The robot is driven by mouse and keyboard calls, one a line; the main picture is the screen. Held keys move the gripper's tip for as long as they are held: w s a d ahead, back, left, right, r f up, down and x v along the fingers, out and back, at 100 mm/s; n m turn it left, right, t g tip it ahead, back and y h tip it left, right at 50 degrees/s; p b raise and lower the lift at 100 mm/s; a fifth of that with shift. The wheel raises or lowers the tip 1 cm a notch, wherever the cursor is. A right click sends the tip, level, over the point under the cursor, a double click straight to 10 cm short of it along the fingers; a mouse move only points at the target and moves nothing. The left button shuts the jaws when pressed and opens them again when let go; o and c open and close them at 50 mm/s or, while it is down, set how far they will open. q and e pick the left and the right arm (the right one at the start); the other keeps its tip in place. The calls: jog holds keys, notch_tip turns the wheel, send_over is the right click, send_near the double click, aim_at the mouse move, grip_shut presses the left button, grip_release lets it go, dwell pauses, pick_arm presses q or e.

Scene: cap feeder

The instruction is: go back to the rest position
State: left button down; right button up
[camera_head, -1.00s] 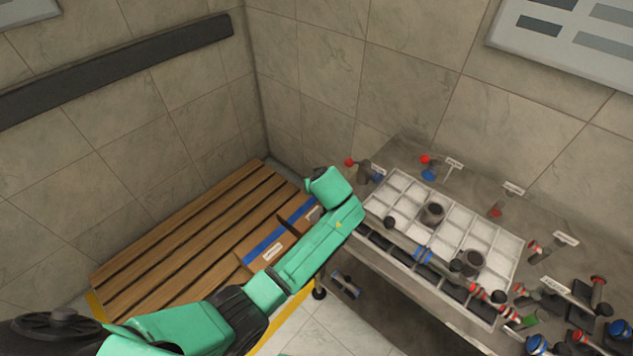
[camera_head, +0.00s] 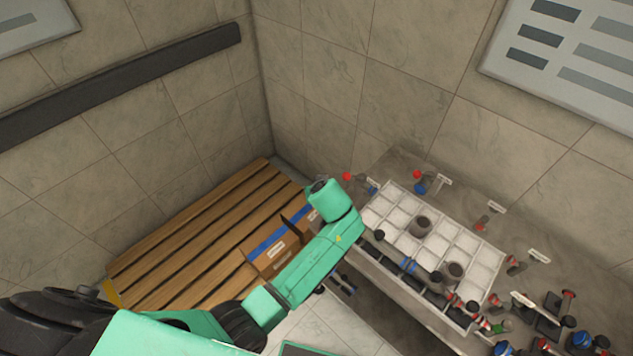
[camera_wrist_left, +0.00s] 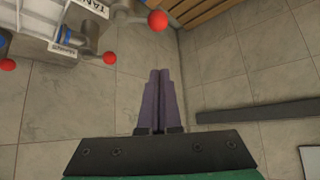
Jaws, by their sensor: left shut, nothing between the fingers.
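My left gripper (camera_wrist_left: 159,72) shows in the left wrist view as two purple-grey fingers lying side by side, shut and empty. Behind the fingers are floor or wall tiles, and they touch nothing. In the head view my green left arm comes in from the lower left and bends near the left end of the table; its fingers are hidden there. My right gripper is in neither view.
A table (camera_head: 380,166) on the right carries a white compartment tray (camera_head: 467,238) with dark round pieces, and several red- and blue-topped valves. A slatted wooden pallet (camera_head: 190,235) with cardboard boxes (camera_head: 272,256) stands at the left. Red knobs (camera_wrist_left: 157,21) show near the fingers in the wrist view.

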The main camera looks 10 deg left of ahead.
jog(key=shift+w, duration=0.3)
